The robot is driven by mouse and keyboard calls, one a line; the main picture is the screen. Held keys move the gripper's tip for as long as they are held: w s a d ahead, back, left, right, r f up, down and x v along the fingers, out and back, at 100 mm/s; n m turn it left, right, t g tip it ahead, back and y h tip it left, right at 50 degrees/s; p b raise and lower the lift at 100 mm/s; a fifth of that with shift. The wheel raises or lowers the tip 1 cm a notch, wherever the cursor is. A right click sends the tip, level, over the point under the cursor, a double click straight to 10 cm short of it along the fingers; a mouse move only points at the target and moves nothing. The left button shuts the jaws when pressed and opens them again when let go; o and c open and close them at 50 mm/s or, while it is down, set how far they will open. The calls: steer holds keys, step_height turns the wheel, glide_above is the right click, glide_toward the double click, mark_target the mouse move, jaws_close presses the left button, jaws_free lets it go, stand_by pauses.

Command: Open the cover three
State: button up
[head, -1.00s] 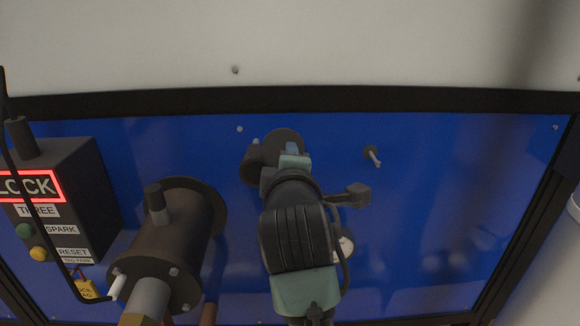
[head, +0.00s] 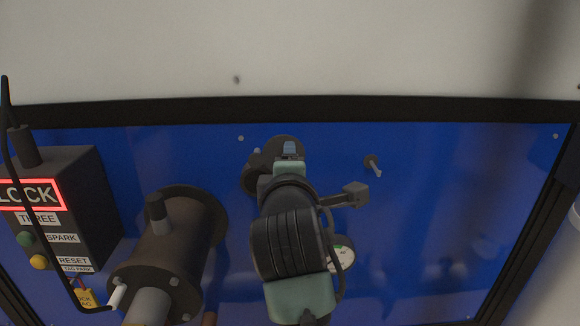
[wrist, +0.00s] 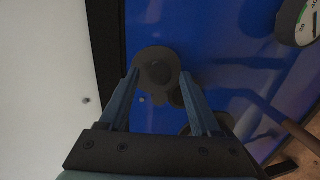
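A dark round cover (head: 283,143) sits on the blue panel in the head view, partly hidden behind my gripper (head: 289,155). I see no label on it. In the wrist view, a dark round cap (wrist: 157,68), seemingly that cover, shows between the fingertips of my gripper (wrist: 160,75). The two fingers are spread wide with nothing held between them. I cannot tell whether the fingertips touch the cap. A dark box (head: 82,195) at the left carries a THREE label (head: 38,219), a lit red LOCK sign, and SPARK and RESET labels.
A large flanged cylinder (head: 172,240) juts out left of my arm. A gauge (head: 343,254) is partly hidden by my arm; it also shows in the wrist view (wrist: 299,22). A small peg (head: 373,165) stands right of the cover. The panel's right side is clear.

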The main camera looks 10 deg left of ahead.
steer(key=shift+s, duration=0.1)
steer(key=b+v, duration=0.2)
steer(key=v, duration=1)
steer(key=shift+s, duration=0.4)
steer(key=shift+d+r, duration=0.15)
steer(key=shift+r, duration=0.05)
steer(key=s+d+r+m+t+h, duration=0.1)
steer(key=s+d+r+m+t, duration=0.2)
steer(key=r+m, duration=0.4)
steer(key=s+d+r+m+t+h, duration=0.1)
steer(key=s+d+r+m+t, duration=0.2)
steer(key=r+m+t, duration=0.2)
steer(key=s+d+r+m+t+h+p, duration=0.1)
steer(key=s+d+r+m+t, duration=0.2)
steer(key=r+m, duration=0.5)
step_height(320, 180, up, 3)
steer(key=shift+s+m+t+h, duration=0.2)
steer(key=shift+m+t+h, duration=0.2)
steer(key=shift+t, duration=0.1)
